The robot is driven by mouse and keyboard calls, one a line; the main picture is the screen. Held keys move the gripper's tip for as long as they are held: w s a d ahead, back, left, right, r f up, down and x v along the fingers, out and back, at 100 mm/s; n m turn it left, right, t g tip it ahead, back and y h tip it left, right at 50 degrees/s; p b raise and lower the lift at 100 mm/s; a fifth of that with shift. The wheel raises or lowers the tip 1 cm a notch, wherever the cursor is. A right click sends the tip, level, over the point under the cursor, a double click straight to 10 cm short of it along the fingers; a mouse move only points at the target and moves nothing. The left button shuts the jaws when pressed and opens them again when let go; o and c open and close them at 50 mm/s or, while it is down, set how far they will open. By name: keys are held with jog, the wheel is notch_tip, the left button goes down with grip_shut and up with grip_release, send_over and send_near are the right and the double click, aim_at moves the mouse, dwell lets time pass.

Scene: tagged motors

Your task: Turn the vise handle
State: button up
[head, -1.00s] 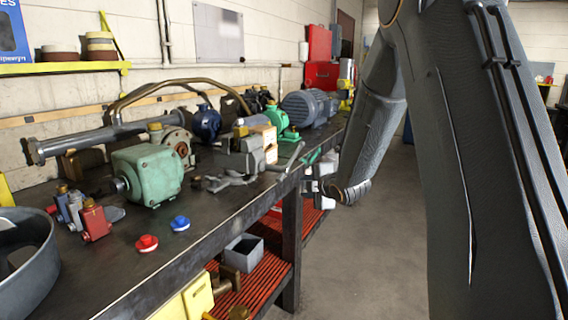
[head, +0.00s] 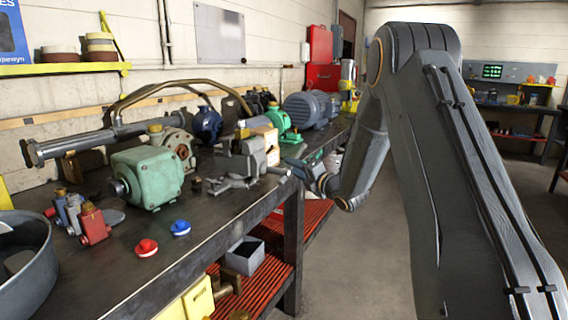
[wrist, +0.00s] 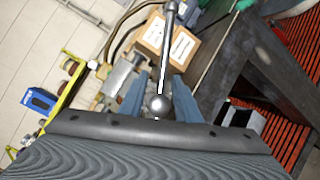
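The grey vise (head: 243,160) stands near the front edge of the workbench. In the wrist view its handle (wrist: 166,50) is a metal bar with a ball at each end, running up the middle of the picture. My gripper (wrist: 160,85) has its two blue-grey fingers apart, one on each side of the handle's near end, with a visible gap to the bar. In the head view my gripper (head: 298,168) is at the bench edge just right of the vise, and it largely hides the handle there.
A green motor (head: 148,177) and red and blue caps lie left of the vise. A cardboard box (wrist: 168,42) is behind the handle. A bench leg (head: 293,247) and red slatted shelf (head: 262,288) are below. The floor (head: 345,265) to the right is clear.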

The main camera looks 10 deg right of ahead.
jog(key=p+x, duration=0.1)
jog(key=x, duration=0.4)
jog(key=shift+w, duration=0.4)
jog(key=shift+c, duration=0.2)
grip_shut()
